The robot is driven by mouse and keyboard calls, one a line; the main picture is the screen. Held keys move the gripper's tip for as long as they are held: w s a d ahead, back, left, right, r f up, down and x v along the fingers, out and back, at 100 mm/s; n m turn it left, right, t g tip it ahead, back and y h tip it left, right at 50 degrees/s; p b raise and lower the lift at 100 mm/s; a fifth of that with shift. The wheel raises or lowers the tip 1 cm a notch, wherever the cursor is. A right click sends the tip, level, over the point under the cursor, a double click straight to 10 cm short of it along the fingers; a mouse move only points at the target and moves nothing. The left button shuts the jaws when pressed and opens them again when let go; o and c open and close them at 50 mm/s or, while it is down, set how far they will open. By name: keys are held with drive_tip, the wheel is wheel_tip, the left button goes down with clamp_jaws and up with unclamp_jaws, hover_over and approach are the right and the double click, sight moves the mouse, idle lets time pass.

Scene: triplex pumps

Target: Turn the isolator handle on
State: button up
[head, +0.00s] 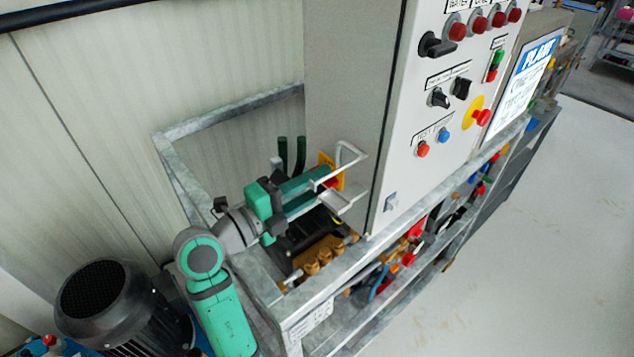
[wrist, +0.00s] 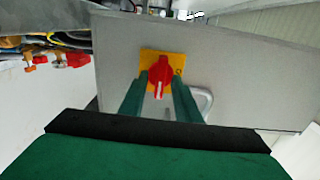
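The isolator has a red handle (wrist: 160,79) on a yellow plate (wrist: 176,60), fixed to the side of the grey cabinet (wrist: 235,75). In the wrist view the handle's grip stands about upright in the picture, and a dark mark shows on the plate to its right. My gripper (wrist: 160,84) is open, with one green finger on each side of the handle. I cannot tell whether either finger touches it. In the head view my gripper (head: 328,186) is at the cabinet side, partly covering the yellow plate (head: 325,160) and the red handle.
A pale metal loop (head: 351,153) is close to the fingers, also visible in the wrist view (wrist: 207,103). The cabinet front (head: 440,110) carries knobs and buttons. A metal frame (head: 235,112) surrounds the brass fittings (head: 318,258). A black motor (head: 105,300) stands lower left. Open floor lies right.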

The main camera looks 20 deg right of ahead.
drive_tip(key=v, duration=1)
drive_tip(key=shift+a, duration=0.35)
